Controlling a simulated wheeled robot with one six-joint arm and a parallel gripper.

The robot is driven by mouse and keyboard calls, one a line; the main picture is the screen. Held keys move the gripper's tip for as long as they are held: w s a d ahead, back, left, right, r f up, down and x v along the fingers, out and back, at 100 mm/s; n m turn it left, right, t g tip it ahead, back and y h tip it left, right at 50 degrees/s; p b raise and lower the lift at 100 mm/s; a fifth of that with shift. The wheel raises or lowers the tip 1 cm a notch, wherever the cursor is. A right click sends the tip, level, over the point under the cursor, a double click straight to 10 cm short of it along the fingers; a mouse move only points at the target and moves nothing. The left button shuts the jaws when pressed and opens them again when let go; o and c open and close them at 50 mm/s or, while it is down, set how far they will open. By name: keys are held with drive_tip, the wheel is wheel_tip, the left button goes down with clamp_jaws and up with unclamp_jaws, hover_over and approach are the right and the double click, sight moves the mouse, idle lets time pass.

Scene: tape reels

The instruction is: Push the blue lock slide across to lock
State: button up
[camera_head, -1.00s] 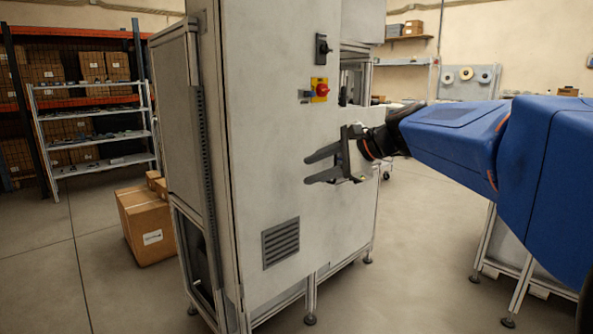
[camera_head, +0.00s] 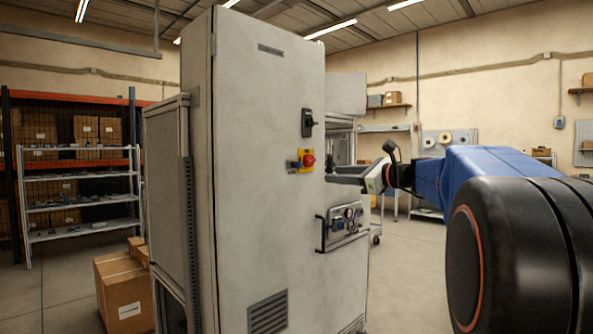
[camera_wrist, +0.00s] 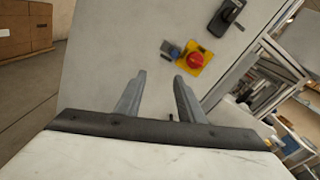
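The blue lock slide (camera_head: 292,164) is a small piece at the left side of a yellow plate (camera_head: 304,169) on the grey cabinet's front. A red rotary knob (camera_head: 308,160) sits on the plate. In the wrist view, the blue slide (camera_wrist: 171,49) shows left of the red knob (camera_wrist: 195,60), beyond my fingertips. My gripper (camera_head: 330,178) is to the right of the plate in the head view, a little lower than the knob. In the wrist view, its two fingers (camera_wrist: 160,78) are apart with nothing between them. I see no contact with the slide.
A black handle (camera_head: 308,122) is above the yellow plate. A control panel with a bar handle (camera_head: 342,227) projects below my gripper. The grey cabinet door (camera_head: 258,215) is otherwise flat, with a vent (camera_head: 268,313) low down. Cardboard boxes (camera_head: 122,290) stand on the floor at left.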

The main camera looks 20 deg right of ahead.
sight(301, 165)
drive_tip(key=shift+m+t, duration=0.4)
drive_tip(key=shift+m, duration=0.1)
drive_tip(key=x, duration=0.5)
drive_tip(key=d+r+x, duration=0.1)
drive_tip(key=x, duration=0.5)
drive_tip(key=d+x, duration=0.1)
drive_tip(key=x, duration=0.4)
drive_tip(key=shift+w+r, duration=0.35)
drive_tip(key=shift+w, duration=0.45)
drive_tip(key=shift+c, duration=0.7)
